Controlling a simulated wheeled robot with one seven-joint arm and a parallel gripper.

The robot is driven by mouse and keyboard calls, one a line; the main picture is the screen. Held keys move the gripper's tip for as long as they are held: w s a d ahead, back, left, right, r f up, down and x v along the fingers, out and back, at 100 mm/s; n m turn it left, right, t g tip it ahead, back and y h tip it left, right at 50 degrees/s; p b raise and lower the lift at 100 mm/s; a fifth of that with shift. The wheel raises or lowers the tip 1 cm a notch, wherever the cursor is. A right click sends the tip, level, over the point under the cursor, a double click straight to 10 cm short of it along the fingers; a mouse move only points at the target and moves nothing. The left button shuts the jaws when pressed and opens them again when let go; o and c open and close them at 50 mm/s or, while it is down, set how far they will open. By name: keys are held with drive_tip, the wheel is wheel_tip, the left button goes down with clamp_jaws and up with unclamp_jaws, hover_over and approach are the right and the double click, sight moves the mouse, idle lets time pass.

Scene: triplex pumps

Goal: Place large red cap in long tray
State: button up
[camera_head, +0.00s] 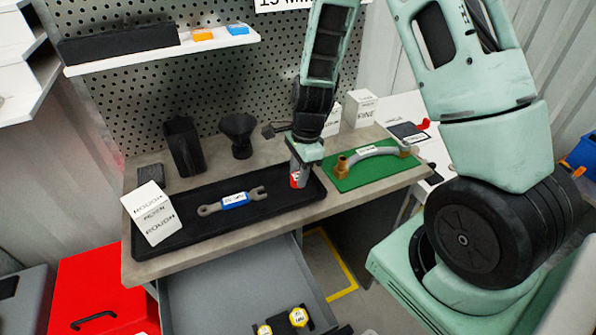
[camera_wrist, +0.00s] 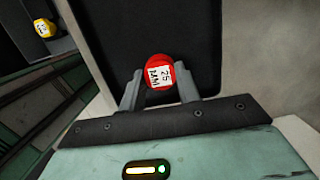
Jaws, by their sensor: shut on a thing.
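The large red cap (camera_wrist: 158,72) with a "25 MM" label sits between the two fingers of my gripper (camera_wrist: 160,88) in the wrist view. My gripper is shut on it. In the head view my gripper (camera_head: 299,172) points down over the right end of the long black tray (camera_head: 275,209), and a bit of the red cap (camera_head: 294,180) shows there. Whether the cap touches the tray floor cannot be told. A grey wrench (camera_head: 231,201) with a blue label lies in the tray's middle.
A white box (camera_head: 152,213) stands at the tray's left end. A green mat (camera_head: 372,168) with a curved pipe (camera_head: 378,152) lies right of the tray. A black funnel (camera_head: 238,134) and black holder (camera_head: 184,146) stand behind. An open drawer (camera_head: 225,290) below holds yellow caps (camera_head: 298,316).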

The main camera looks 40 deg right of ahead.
drive_tip(key=shift+f, duration=0.15)
drive_tip(key=o, duration=0.9)
